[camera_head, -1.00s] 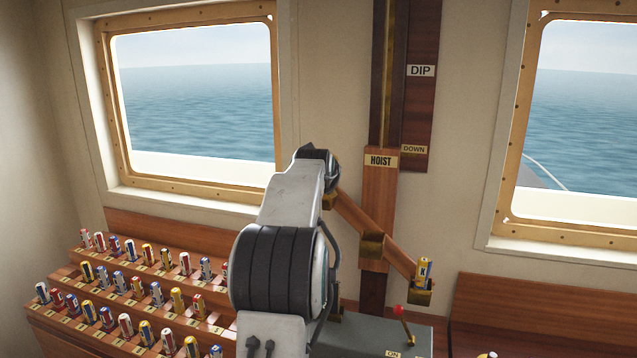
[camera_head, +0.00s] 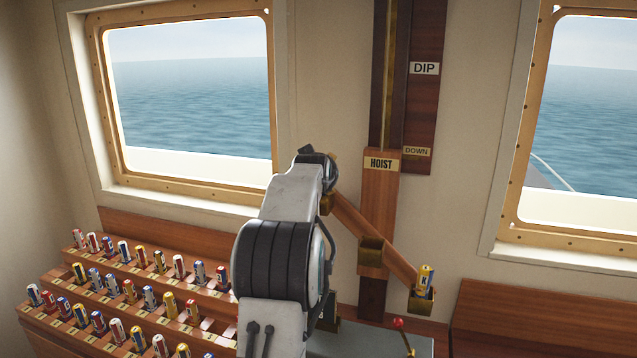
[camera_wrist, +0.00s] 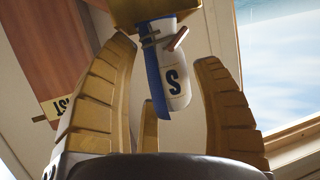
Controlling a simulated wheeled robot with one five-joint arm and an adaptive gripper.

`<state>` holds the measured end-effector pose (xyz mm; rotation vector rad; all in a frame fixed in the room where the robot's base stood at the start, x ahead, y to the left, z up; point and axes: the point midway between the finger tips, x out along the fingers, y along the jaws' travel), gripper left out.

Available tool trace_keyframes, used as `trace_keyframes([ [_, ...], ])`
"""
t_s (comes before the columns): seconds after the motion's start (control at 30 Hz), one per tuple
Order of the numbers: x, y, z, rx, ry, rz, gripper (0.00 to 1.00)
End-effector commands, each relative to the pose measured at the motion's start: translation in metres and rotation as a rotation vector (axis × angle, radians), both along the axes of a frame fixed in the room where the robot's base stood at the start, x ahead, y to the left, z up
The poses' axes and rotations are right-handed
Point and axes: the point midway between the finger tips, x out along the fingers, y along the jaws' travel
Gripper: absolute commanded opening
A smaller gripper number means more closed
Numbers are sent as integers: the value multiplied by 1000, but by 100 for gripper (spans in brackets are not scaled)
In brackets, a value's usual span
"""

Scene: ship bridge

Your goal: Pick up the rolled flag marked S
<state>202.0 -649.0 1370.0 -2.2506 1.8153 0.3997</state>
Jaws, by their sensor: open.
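In the wrist view, the rolled flag marked S (camera_wrist: 174,82) is white and blue, with a dark S on its white side. Its top end meets a brass holder (camera_wrist: 140,10), and a small reddish peg shows beside it. My gripper (camera_wrist: 165,52) is open, with ribbed gold fingers on both sides of the flag and a gap on each side. A third finger part shows behind or beside the flag's lower end. In the head view my arm hides the gripper, and I cannot make out the S flag there.
The wooden hoist (camera_head: 379,210) has angled arms with brass cups; its right cup holds a yellow flag marked K (camera_head: 426,278). A stepped rack (camera_head: 110,268) with many rolled flags is at lower left. A grey box with a red-knobbed lever (camera_head: 400,326) stands below the hoist.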

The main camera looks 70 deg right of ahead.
Motion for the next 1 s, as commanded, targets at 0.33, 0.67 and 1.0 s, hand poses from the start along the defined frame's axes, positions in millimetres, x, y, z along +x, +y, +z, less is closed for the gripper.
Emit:
trace_keyframes([
  [0.33, 0, -1, -1, -1, -1, 0, 58],
  [0.67, 0, -1, -1, -1, -1, 0, 29],
  [1.0, 0, -1, -1, -1, -1, 0, 16],
])
